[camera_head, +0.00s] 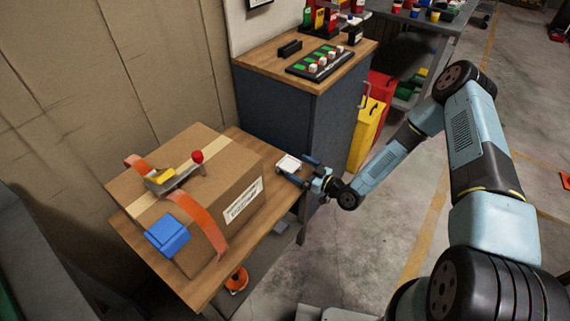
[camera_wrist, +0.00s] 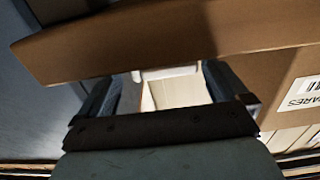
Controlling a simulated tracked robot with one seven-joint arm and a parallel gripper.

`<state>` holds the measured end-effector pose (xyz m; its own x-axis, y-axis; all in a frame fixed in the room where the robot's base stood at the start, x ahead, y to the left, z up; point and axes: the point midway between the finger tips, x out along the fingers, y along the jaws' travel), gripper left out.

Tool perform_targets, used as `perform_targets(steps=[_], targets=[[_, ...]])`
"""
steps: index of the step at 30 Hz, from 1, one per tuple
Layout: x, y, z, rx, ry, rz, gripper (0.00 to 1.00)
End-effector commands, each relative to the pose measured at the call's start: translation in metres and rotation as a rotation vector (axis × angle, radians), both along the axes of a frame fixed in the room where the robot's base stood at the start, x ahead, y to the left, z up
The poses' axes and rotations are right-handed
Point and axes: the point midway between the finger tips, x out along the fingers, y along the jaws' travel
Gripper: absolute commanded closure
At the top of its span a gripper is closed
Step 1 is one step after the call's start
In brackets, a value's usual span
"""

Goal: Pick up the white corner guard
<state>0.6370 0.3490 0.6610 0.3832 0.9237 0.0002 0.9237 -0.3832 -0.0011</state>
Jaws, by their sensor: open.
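The white corner guard (camera_head: 288,163) lies on the wooden bench top (camera_head: 272,158), beside the right side of a cardboard box. My gripper (camera_head: 302,171) is open and reaches in from the right, its fingers at the guard. In the wrist view the white guard (camera_wrist: 172,92) shows between the two dark fingers of my gripper (camera_wrist: 158,88). Whether the fingers touch it I cannot tell. The box edge hides part of the view beyond it.
The cardboard box (camera_head: 225,172) has an orange strap (camera_head: 198,226), a blue corner guard (camera_head: 168,236) and a strapping tool with a red knob (camera_head: 197,157). A wood-topped cabinet (camera_head: 275,105) stands behind the bench. An orange reel (camera_head: 237,280) is below. Open floor lies right.

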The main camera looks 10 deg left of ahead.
Motion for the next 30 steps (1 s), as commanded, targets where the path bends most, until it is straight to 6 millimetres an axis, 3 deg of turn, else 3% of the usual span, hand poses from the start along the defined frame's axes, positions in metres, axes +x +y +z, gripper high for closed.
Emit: perform_targets(steps=[12,19,30], targets=[[0.016,0.044,0.001,0.001,-0.001,0.001,0.00],[0.018,0.046,0.001,0.000,0.000,0.000,0.00],[0.017,0.046,0.001,0.000,-0.001,0.000,0.34]])
